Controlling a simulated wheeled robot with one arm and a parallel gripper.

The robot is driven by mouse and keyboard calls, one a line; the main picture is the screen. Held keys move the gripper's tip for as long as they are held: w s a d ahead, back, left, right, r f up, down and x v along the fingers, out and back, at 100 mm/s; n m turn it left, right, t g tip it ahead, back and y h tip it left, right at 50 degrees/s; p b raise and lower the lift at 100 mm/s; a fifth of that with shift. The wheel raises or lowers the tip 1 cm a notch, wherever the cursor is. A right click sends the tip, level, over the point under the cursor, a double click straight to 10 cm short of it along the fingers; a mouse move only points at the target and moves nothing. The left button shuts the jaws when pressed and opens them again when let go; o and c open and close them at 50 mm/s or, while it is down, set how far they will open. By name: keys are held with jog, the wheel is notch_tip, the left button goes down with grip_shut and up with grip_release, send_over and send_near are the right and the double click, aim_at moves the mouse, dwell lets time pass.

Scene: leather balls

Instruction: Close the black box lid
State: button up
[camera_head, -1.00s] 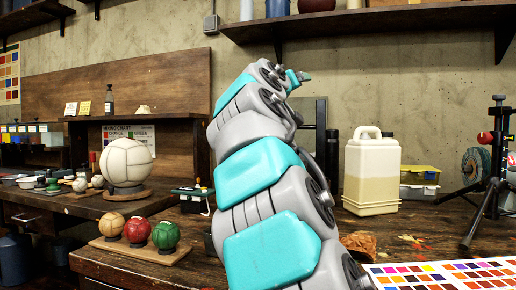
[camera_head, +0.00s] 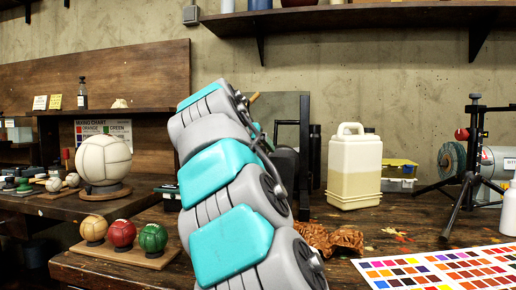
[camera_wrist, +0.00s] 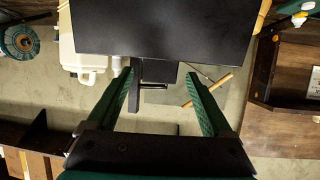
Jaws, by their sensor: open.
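A broad flat black panel (camera_wrist: 165,28) fills the top middle of the wrist view. It looks like the black box lid, but its hinge and the box's rim are not visible. A smaller black block with a bar shows just below it in that picture.
A pale jug (camera_head: 355,175) stands right of my arm, with a brown crumpled piece (camera_head: 335,240) in front. Leather balls (camera_head: 122,234) sit on a wooden stand at left. A colour chart (camera_head: 440,268) and black tripod (camera_head: 466,180) are at right.

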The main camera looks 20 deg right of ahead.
jog(key=shift+x, duration=1.2)
grip_shut()
